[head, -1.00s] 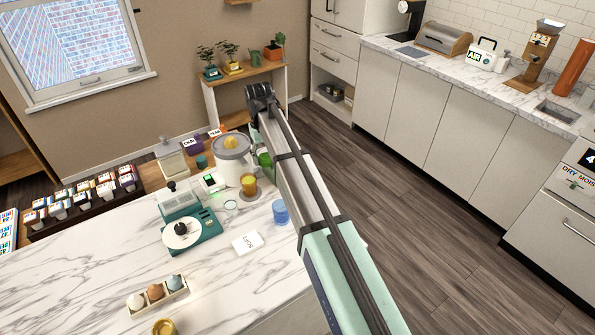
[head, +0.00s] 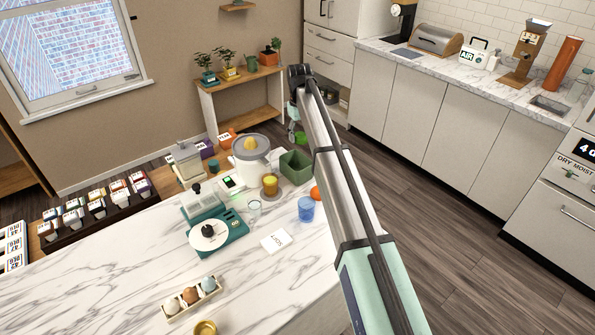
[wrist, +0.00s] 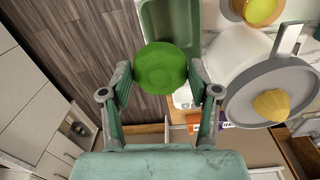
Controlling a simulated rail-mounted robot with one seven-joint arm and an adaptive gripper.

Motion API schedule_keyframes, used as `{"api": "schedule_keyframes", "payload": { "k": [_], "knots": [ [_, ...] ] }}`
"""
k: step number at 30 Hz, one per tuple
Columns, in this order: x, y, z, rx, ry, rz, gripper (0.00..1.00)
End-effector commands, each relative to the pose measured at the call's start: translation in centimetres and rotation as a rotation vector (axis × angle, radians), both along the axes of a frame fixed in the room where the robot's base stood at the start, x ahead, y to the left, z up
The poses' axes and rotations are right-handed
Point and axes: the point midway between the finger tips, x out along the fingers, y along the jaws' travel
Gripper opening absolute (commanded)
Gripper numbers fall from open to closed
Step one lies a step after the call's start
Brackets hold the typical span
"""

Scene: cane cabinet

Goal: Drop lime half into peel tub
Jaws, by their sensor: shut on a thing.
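The lime half (wrist: 160,68), bright green and round, is held between the two fingers of my gripper (wrist: 160,74) in the wrist view. In the head view it is a small green shape (head: 299,137) below the end of my arm. A green rectangular tub, apparently the peel tub (head: 296,167), stands open on the counter's far right corner, beside the juicer. In the wrist view the tub (wrist: 152,22) is just beyond the lime half, which overlaps its near end in the picture. The tub's near end is hidden.
The juicer (head: 250,157) with a yellow fruit piece on it is left of the tub. An amber glass (head: 269,186), a blue cup (head: 306,209) and an orange (head: 315,193) stand nearby. Open floor (head: 415,215) lies to the right.

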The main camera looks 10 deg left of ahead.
Motion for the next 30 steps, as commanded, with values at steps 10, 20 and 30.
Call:
{"api": "schedule_keyframes", "payload": {
  "k": [10,20,30],
  "knots": [
    [0.0,0.0,-3.7,-0.001,0.001,-0.001,0.19],
    [0.0,0.0,-4.0,0.000,0.000,-0.001,0.19],
    [0.0,0.0,-4.0,0.000,0.000,-0.001,0.90]
  ]
}}
